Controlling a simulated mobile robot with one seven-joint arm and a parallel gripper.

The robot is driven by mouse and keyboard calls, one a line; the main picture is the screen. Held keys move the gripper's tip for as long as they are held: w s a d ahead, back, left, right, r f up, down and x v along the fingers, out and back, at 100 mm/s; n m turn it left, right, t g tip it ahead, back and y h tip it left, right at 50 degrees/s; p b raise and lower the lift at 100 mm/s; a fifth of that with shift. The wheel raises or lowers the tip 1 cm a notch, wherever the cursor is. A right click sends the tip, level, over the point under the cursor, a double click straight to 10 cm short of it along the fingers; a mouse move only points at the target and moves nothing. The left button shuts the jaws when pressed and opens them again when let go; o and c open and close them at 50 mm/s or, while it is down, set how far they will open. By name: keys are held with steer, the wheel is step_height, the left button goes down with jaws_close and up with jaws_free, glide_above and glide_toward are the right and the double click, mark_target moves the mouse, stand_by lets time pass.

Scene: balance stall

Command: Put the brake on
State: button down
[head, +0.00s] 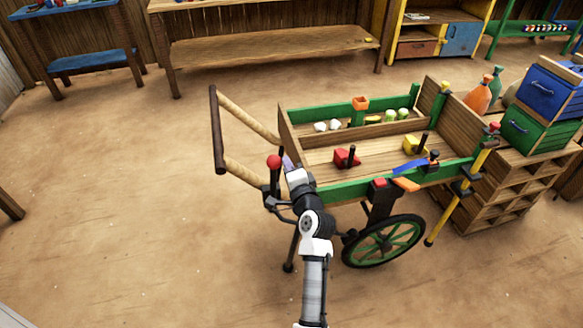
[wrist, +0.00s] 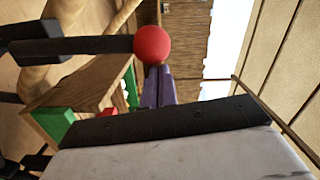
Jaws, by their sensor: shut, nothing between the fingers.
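The brake lever's red ball knob (head: 274,162) stands at the handle end of the wooden cart (head: 345,188), on a dark stem. In the wrist view the red knob (wrist: 152,44) is large, on a black bar coming from the left. My gripper (head: 287,160) is just right of the knob in the head view. In the wrist view its purple fingers (wrist: 159,73) are shut together, empty, with their tips by the knob. I cannot tell whether they touch it. My arm hides part of the lever's mount and the cart's near corner.
The cart's handle (head: 217,130) is to the left and its green wheel (head: 384,241) to the right. Red and yellow blocks lie in the cart. Stacked crates (head: 540,130) stand at the right. A wooden bench (head: 265,50) is behind. The floor at left is clear.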

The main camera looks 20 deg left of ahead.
steer(key=s+a+n+p, duration=0.2)
steer(key=s+a+n, duration=0.2)
steer(key=a+n, duration=0.1)
steer(key=shift+s+a+p, duration=0.3)
steer(key=shift+a, duration=0.6)
